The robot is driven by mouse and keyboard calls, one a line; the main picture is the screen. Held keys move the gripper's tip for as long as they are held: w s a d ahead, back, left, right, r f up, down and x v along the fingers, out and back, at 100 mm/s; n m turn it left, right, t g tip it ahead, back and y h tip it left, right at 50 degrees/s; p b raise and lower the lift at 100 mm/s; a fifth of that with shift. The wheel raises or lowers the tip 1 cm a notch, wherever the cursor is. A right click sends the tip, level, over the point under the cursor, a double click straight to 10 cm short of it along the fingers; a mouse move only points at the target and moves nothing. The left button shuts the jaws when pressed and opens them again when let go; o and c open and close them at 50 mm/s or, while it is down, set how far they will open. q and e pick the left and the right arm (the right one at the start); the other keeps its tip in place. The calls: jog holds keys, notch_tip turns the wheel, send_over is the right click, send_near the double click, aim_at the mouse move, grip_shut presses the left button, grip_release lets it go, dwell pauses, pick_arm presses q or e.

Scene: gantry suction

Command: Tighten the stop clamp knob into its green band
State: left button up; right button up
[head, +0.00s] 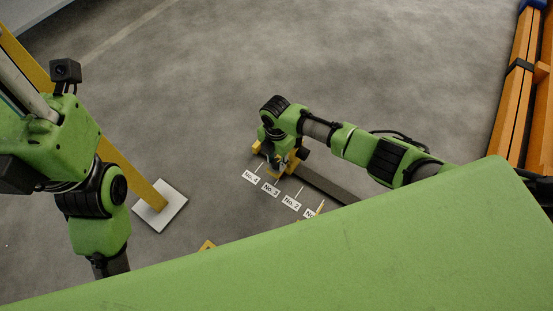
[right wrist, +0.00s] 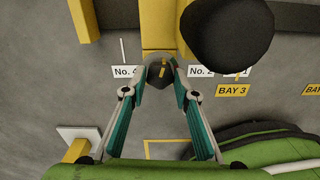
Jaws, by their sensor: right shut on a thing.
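My right gripper (head: 280,169) is low over the far end of a dark rail (head: 328,186), at a yellow clamp body (head: 258,147). In the right wrist view, its two teal-sided fingers (right wrist: 160,66) are shut on a dark rounded knob (right wrist: 159,76) in front of a yellow block (right wrist: 158,28). A small pale mark shows on the knob. I cannot make out the green band. The left arm comes in at the left of the head view, but its gripper is out of sight.
White labels, among them No. 4 (head: 250,177) and No. 2 (head: 291,201), line the rail's near side. A yellow post stands on a white plate (head: 160,206) at left. An orange rack (head: 512,85) is at right. A dark round shape (right wrist: 227,35) blocks part of the wrist view.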

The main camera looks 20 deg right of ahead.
aim_at(277, 162)
jog(key=o, duration=1.1)
notch_tip(277, 162, up, 12)
jog(key=shift+r, duration=0.1)
